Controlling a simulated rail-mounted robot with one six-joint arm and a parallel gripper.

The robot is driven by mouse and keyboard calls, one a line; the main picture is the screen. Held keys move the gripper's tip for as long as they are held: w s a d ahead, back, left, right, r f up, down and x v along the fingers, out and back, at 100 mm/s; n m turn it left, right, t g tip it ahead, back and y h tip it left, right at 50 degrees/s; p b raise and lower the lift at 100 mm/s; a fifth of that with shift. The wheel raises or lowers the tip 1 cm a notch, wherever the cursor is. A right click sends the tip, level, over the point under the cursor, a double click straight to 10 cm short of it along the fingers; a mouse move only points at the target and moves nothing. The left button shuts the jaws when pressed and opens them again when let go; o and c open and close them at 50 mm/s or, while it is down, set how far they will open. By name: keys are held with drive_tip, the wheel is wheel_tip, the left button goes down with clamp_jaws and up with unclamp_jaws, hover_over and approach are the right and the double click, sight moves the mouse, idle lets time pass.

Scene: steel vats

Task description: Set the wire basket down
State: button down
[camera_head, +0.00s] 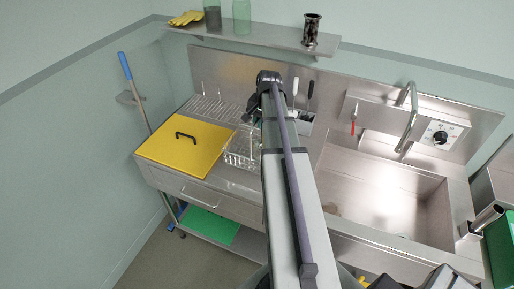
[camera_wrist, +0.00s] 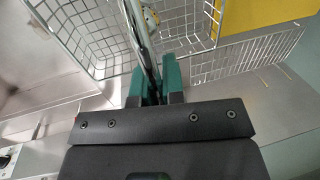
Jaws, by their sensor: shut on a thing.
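The wire basket (camera_head: 238,158) shows in the head view just right of the yellow board, partly hidden behind my arm. In the wrist view the wire basket (camera_wrist: 88,62) fills the upper left, with a small yellowish thing (camera_wrist: 150,18) at its wires. My gripper (camera_wrist: 156,82) has green fingers and is shut on the basket's grey handle bar, which runs up between them. The basket hangs or stands close over the steel counter (camera_wrist: 215,88); I cannot tell whether its bottom touches.
The yellow board (camera_head: 182,147) with a black handle covers the counter's left end. A wire rack (camera_head: 212,108) lies behind it. The steel basin (camera_head: 385,195) with a tap (camera_head: 410,115) is on the right. A shelf (camera_head: 255,36) holds a dark cup (camera_head: 311,29).

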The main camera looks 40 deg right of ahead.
wheel_tip(320, 180, down, 6)
drive_tip(key=b, duration=0.4)
drive_tip(key=shift+r, duration=0.25)
drive_tip(key=shift+f, duration=0.15)
drive_tip(key=c, duration=1.2)
unclamp_jaws()
drive_tip(key=r+p, duration=0.4)
drive_tip(key=s+r+p, duration=0.1)
drive_tip(key=r+p, duration=0.3)
drive_tip(key=s+d+r+p, duration=0.1)
drive_tip(key=r+p, duration=0.3)
